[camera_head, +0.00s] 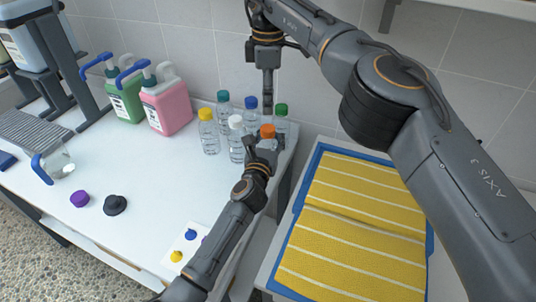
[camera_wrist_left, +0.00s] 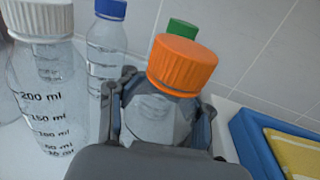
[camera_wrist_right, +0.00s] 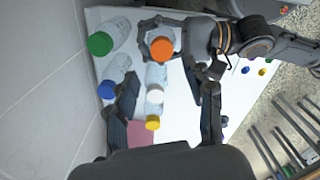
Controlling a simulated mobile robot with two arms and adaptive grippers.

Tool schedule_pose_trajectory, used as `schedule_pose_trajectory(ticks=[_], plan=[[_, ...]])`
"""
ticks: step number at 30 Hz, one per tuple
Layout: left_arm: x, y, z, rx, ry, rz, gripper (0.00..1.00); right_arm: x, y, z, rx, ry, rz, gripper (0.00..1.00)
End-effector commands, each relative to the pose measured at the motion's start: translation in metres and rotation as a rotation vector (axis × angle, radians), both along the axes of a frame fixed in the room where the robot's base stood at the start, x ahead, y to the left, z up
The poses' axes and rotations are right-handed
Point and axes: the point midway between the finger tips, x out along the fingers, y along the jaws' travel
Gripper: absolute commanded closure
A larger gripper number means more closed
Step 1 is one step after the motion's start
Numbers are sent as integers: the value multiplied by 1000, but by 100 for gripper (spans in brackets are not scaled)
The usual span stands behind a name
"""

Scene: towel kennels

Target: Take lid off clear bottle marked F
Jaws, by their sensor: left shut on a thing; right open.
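My left gripper (camera_head: 262,146) is shut around a clear bottle (camera_wrist_left: 155,118) with a ribbed orange lid (camera_wrist_left: 182,65). The lid is on the bottle and also shows in the head view (camera_head: 268,131) and the right wrist view (camera_wrist_right: 161,49). The bottle leans slightly in the left wrist view; I cannot tell whether its base touches the table. No letter F is readable on any bottle. My right gripper (camera_head: 267,103) is open and empty, pointing down above and behind the orange lid, apart from it.
Clear bottles with yellow (camera_head: 205,114), white (camera_head: 236,121), teal (camera_head: 222,96), blue (camera_head: 251,102) and green (camera_head: 281,108) lids stand close by. Green (camera_head: 127,105) and pink (camera_head: 165,108) jugs stand farther left. Purple (camera_head: 80,199) and black (camera_head: 115,205) items lie front-left. A yellow striped towel (camera_head: 350,250) lies right.

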Motion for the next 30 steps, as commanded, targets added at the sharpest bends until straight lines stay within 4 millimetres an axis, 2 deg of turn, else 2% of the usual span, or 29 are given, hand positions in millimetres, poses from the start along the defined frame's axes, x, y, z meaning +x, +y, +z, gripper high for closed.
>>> schedule_pose_trajectory(ticks=[11,23,26,30], plan=[[0,0,-1,0,1,0,100,0,0,0,0,1,-10,48],[0,0,-1,0,2,0,100,-3,0,-2,0,1,-362,48],[0,0,-1,0,2,0,100,-3,0,-8,0,2,-392,48],[0,0,-1,0,1,0,100,-3,0,-27,0,3,-395,48]])
